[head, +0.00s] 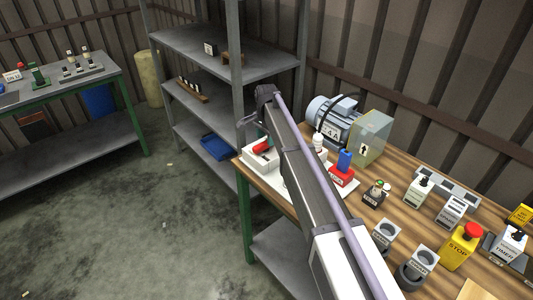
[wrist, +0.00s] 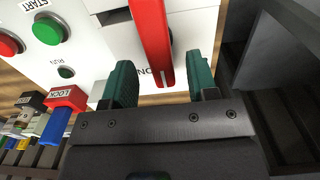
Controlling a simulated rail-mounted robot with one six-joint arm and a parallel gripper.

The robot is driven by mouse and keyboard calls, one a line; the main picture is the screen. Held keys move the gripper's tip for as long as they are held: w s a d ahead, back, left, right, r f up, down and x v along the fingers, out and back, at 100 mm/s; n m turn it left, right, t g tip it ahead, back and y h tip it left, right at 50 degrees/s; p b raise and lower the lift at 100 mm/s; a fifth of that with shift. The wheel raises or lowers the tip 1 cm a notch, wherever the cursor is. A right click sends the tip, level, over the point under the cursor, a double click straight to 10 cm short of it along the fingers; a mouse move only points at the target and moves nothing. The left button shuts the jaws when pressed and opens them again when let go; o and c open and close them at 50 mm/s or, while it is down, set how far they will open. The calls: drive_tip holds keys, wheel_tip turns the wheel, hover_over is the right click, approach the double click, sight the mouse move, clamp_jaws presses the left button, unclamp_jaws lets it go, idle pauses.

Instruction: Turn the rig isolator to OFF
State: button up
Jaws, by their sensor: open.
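The rig isolator is a white box with a long red handle (wrist: 150,35). In the wrist view its white panel (wrist: 100,60) fills the upper middle, and the handle's end lies beside a partly covered label reading "ON". My gripper (wrist: 159,62) is open, with one green finger on each side of the handle's end. Gaps show between both fingers and the handle. In the head view the isolator's white box (head: 258,163) stands at the bench's left end with its red handle (head: 262,147); my arm hides part of it.
A green START button (wrist: 48,29), a red button (wrist: 9,43) and a RUN lamp (wrist: 66,72) are on the panel's left. A red LOCK block (head: 342,177) with a blue top stands close by. The motor (head: 332,115) is behind. Several labelled controls crowd the bench's right.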

wheel_tip(320, 180, down, 3)
drive_tip(key=shift+r+b, duration=0.1)
drive_tip(key=shift+b, duration=0.55)
drive_tip(key=shift+r, duration=0.15)
drive_tip(key=c, duration=0.9)
